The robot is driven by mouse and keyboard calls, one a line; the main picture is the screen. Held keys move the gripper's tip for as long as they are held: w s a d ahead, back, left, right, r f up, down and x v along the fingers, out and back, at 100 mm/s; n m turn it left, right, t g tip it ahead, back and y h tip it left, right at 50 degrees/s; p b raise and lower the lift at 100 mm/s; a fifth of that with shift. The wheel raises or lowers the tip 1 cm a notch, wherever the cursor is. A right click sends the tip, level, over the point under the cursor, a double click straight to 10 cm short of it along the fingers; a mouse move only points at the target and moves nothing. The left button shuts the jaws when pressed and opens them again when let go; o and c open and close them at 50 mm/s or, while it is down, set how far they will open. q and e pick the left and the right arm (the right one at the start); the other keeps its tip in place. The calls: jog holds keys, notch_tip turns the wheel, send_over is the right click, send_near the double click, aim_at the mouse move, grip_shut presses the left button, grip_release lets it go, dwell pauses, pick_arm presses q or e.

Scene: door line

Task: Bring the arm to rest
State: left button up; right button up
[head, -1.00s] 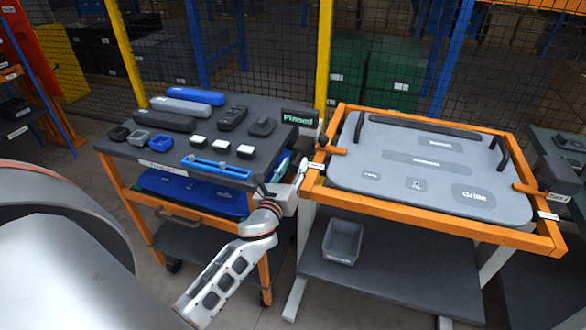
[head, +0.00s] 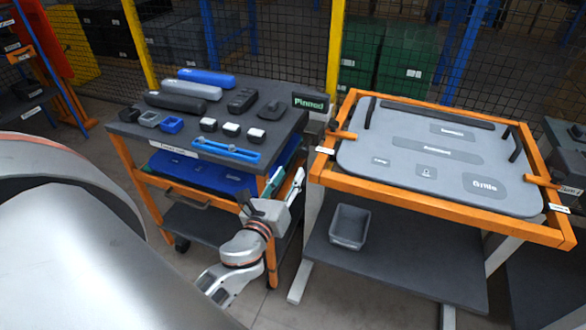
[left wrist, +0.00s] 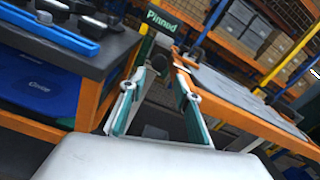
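My left arm reaches up from the bottom of the head view. Its gripper (head: 292,187) is in front of the gap between the tool cart (head: 192,150) and the orange-framed fixture (head: 438,203). In the left wrist view the two fingers of my left gripper (left wrist: 158,90) stand apart with nothing between them. They point toward the gap between cart and fixture, with the "Pinned" sign (left wrist: 162,20) beyond. My right gripper is not seen in either view.
The cart top holds several dark, grey and blue parts, small bins and a blue rail (head: 226,150). A grey panel (head: 395,150) lies in the fixture. A grey bin (head: 349,227) sits on the shelf below. A mesh fence (head: 290,40) stands behind.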

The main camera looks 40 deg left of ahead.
pick_arm(q)
jog(key=shift+s, duration=0.2)
dwell(0.4)
jog(key=s+d+f+n+g+h, duration=0.3)
jog(key=s+d+f+n, duration=0.4)
jog(key=f+n, duration=0.4)
jog(key=s+d+f+n+g+h, duration=0.3)
jog(key=s+d+f+n, duration=0.5)
jog(key=f+n, duration=0.3)
jog(key=s+n+h, duration=0.1)
jog(key=n, duration=0.2)
jog(key=shift+f+n+g, duration=0.3)
jog(key=shift+f+n, duration=0.1)
jog(key=shift+d, duration=0.1)
